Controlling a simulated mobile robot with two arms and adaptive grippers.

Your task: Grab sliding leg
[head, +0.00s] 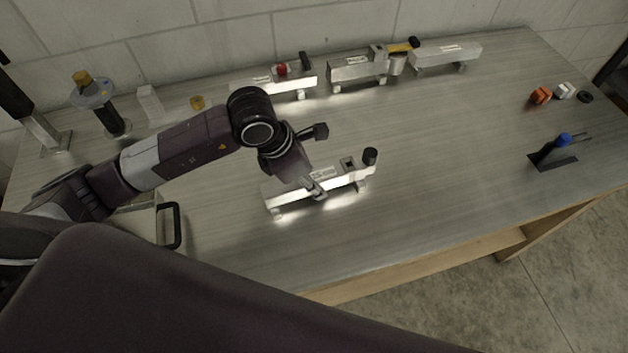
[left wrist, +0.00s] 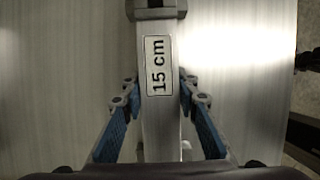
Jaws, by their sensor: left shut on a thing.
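A silver aluminium trailer (head: 342,181) stands on the worktable near the middle of the head view, with a black round knob (head: 370,156) at its right end. My left gripper (head: 314,186) reaches down onto its bar from above. In the left wrist view, its blue-padded fingers (left wrist: 160,104) lie on both sides of the bar (left wrist: 158,125), beside a "15 cm" label (left wrist: 158,66). The gripper is shut on the bar. I cannot tell which part is the sliding leg. My right gripper is not in view.
Several more trailers (head: 446,56) stand along the wall at the back of the table. Orange (head: 540,96) and white pieces lie at the far right, and a blue-tipped tool (head: 563,141) stands in a dark slot. The table right of the trailer is clear.

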